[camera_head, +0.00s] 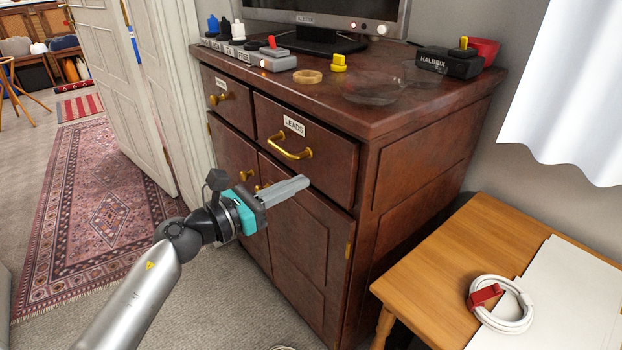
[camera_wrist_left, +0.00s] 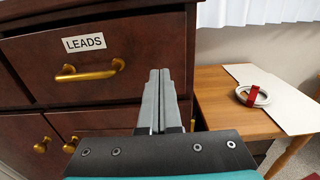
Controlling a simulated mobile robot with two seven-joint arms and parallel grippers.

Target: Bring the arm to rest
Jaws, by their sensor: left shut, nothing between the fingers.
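My left gripper (camera_head: 290,188) is shut and empty, with its two long grey fingers pressed together. It hangs in front of the dark wooden cabinet, a little below the brass handle of the drawer labelled LEADS (camera_head: 325,152). In the left wrist view the shut fingers (camera_wrist_left: 158,85) point forward, to the right of the LEADS handle and apart from it in the picture. The LEADS drawer front also shows in the left wrist view (camera_wrist_left: 150,52). My right gripper is in neither view.
The cabinet (camera_head: 420,165) stands close ahead, its top holding a monitor, a yellow plug (camera_head: 339,63), a tape roll (camera_head: 307,77) and a black box (camera_head: 449,62). A wooden table (camera_head: 425,270) at right carries a white cable coil (camera_head: 500,322). Carpet is clear at left.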

